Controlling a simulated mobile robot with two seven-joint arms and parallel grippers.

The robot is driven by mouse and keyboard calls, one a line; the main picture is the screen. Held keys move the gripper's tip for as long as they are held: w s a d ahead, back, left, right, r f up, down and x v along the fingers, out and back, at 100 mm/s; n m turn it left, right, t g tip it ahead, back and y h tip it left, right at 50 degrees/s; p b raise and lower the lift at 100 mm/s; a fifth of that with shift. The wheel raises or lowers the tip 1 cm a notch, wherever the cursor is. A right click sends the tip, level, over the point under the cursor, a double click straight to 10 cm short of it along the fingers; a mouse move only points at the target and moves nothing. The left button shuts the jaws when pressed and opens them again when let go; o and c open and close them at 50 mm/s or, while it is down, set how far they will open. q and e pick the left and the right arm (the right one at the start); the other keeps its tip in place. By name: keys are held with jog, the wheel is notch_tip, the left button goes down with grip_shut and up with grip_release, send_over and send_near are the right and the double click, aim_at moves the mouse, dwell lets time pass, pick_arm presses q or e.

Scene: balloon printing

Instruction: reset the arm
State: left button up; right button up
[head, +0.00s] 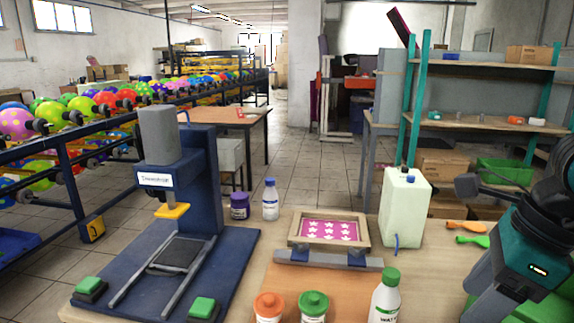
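My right arm comes in at the right edge, with a dark and teal link raised over the right end of the table. A dark end part that looks like my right gripper (468,187) points left, above the table and to the right of the white jerrycan (402,210). It is too small and dark to tell its fingers apart, and I see nothing held in it. My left arm and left gripper are out of view.
A blue printing press (190,190) with two green buttons stands at left. A framed pink star screen (328,230), several bottles and an orange mat (290,275) are on the table (450,268). Orange and green balloons (472,240) lie near my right arm. Shelving (409,110) stands behind.

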jog(key=a+r+m+y+p, duration=0.15)
jog(key=a+m+y, duration=0.65)
jog(key=a+y, duration=0.95)
jog(key=w+d+f+m+t+h, duration=0.35)
jog(key=f+m+t+h, duration=0.35)
jog(key=m, duration=0.6)
jog(key=w+d+f+m+t+h, duration=0.35)
jog(key=f+m+t+h, duration=0.2)
jog(key=m+t, duration=0.55)
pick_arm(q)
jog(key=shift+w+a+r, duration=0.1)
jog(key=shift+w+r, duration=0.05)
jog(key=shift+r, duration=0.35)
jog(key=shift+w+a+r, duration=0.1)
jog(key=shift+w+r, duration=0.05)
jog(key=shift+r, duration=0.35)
pick_arm(e)
jog(key=s+f+m+g+h, duration=0.3)
jog(key=s+f+m+g, duration=0.1)
jog(key=f, duration=0.6)
jog(key=s+d+f+m+g+h, duration=0.1)
jog(key=s+f+m+g, duration=0.4)
jog(key=f, duration=0.6)
jog(key=s+m+h, duration=0.1)
jog(key=s+m, duration=0.1)
jog(key=m, duration=0.1)
jog(key=shift+d+f+h, duration=0.2)
jog(key=shift+d+h, duration=0.05)
jog(key=shift+h, duration=0.15)
